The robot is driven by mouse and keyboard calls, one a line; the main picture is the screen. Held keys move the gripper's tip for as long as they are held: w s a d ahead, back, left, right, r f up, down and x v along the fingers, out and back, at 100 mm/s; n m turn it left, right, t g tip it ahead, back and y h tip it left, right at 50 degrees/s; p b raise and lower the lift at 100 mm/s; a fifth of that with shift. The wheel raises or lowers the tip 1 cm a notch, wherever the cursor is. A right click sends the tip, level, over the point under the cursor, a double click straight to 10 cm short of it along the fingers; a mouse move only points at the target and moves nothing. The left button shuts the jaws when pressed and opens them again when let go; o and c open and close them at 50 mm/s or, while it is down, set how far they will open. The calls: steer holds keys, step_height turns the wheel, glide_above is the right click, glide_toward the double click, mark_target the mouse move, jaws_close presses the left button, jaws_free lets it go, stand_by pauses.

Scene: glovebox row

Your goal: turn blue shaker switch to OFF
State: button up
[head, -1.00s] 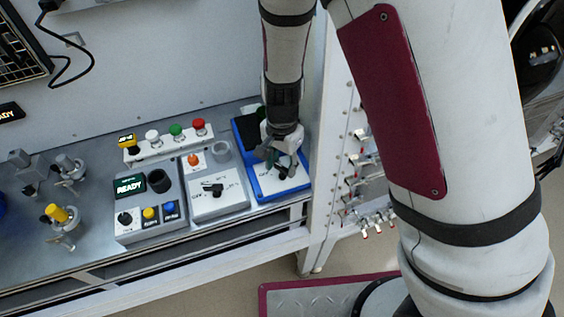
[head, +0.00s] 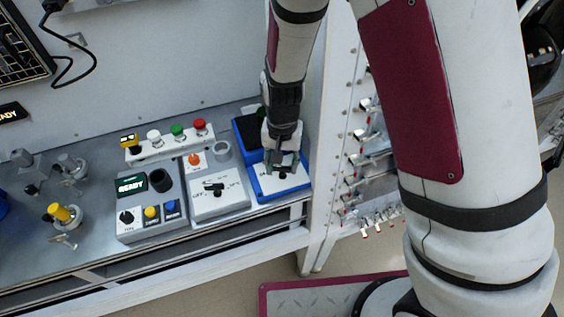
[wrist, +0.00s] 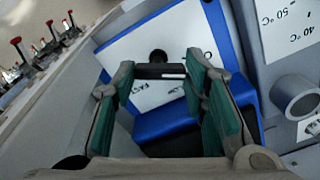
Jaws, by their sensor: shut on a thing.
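The blue shaker (head: 291,193) stands at the right end of the bench and has a white front panel. It also shows in the wrist view (wrist: 222,38). Its black switch (wrist: 160,71) lies as a bar across the wrist view, with a white mark toward its right end. My gripper (wrist: 158,76) is over the panel and shut on the switch, green-padded fingers at both ends of the bar. It shows in the head view (head: 281,165).
A white unit (head: 218,204) with its own black knob and temperature marks stands close left of the shaker. Left of it is a grey box (head: 150,226) with a READY display. Coloured buttons line a strip behind. A white side wall (head: 327,150) is close on the right.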

mark_target(282, 167)
steer(key=o, duration=1.2)
steer(key=shift+c, duration=0.2)
steer(key=shift+r, duration=0.1)
step_height(282, 167, up, 12)
stand_by(0.4)
